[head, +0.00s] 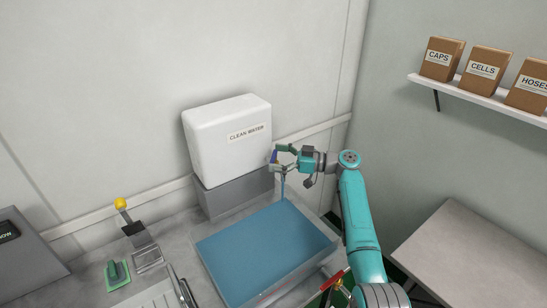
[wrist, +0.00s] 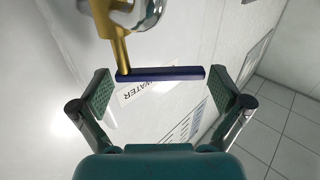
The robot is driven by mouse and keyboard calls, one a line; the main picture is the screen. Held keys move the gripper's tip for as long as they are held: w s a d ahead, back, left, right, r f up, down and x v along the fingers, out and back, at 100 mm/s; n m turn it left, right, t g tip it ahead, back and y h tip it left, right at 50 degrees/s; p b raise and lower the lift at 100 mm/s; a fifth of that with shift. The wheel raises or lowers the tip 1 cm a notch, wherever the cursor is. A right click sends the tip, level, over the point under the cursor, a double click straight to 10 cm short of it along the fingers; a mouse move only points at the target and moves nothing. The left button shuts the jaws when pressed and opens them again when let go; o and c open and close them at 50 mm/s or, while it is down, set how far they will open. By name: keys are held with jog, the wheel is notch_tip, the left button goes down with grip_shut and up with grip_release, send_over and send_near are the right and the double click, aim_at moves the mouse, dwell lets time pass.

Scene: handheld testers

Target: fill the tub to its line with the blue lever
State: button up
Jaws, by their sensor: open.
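The blue lever (wrist: 165,74) lies crosswise between the pads of my gripper (wrist: 161,88) in the wrist view, joined to a brass tap stem (wrist: 122,55). The gripper is open, with a small gap at the lever's right end. In the head view the lever (head: 274,156) is a small dark blue patch at my gripper (head: 281,158), beside the white clean water tank (head: 215,140). A thin blue stream (head: 283,187) falls below the tap into the tub (head: 324,262). Blue water (head: 260,250) covers the tub's inside.
A yellow-knobbed lever (head: 121,204) and a green block (head: 117,274) stand left of the tub. A red handle (head: 335,279) is near its front right. A shelf with boxes (head: 485,68) and a bare table (head: 460,255) are at the right.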

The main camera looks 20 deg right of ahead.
jog(key=v, duration=1.1)
jog(key=shift+d, duration=0.1)
dwell(6.8)
